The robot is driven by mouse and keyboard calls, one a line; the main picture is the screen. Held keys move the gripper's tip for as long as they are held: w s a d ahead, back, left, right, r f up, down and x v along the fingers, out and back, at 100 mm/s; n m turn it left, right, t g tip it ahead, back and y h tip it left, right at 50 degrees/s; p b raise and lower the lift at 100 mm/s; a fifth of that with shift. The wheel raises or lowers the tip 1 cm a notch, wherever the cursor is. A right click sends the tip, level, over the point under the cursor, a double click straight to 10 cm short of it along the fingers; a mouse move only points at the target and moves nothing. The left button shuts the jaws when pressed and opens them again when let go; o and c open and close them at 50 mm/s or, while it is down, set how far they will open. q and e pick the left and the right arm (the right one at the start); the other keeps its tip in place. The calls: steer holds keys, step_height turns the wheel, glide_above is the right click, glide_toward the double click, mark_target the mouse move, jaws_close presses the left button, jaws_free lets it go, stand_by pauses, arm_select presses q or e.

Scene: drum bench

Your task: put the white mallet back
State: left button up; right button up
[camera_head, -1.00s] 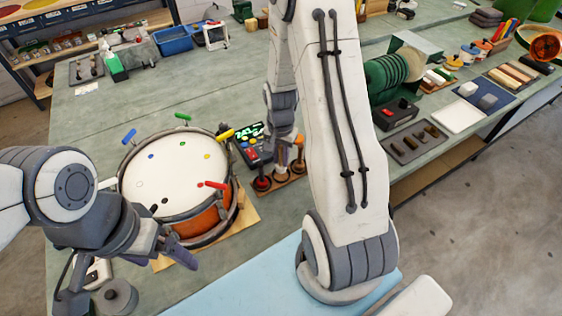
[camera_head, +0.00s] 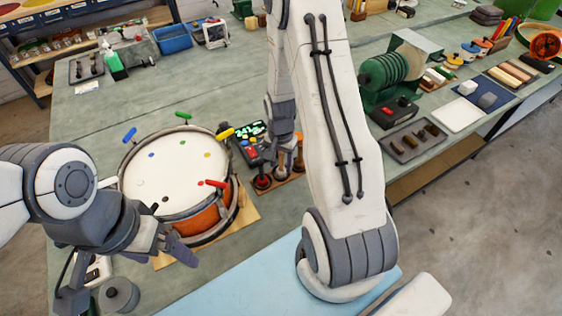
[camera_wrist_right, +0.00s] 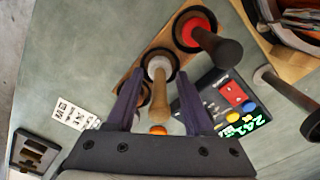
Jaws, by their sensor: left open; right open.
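The white mallet (camera_wrist_right: 158,72) sits in the middle place of the wooden rack (camera_wrist_right: 133,85), its pale head in a dark ring and its brown handle pointing toward the wrist camera. My right gripper (camera_wrist_right: 158,88) is open, with one finger on each side of the handle, apparently not touching it. In the head view the right gripper (camera_head: 283,140) is above the rack (camera_head: 282,183), partly hidden by my own arm. The red mallet (camera_wrist_right: 195,30) is beside the white one. My left gripper (camera_head: 175,247) is open and empty near the drum.
The drum (camera_head: 205,217) with coloured handles stands left of the rack. A control box (camera_head: 250,150) with a green display is close beside the rack. A grey tray (camera_head: 415,140) and green machine (camera_head: 390,75) are on the right.

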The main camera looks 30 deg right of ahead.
steer(key=shift+r, duration=0.2)
step_height(320, 180, up, 12)
steer(key=shift+a+b, duration=0.1)
steer(key=shift+b, duration=0.65)
arm_select(q)
steer(key=shift+f, duration=0.7)
arm_select(e)
steer(key=shift+s, duration=0.1)
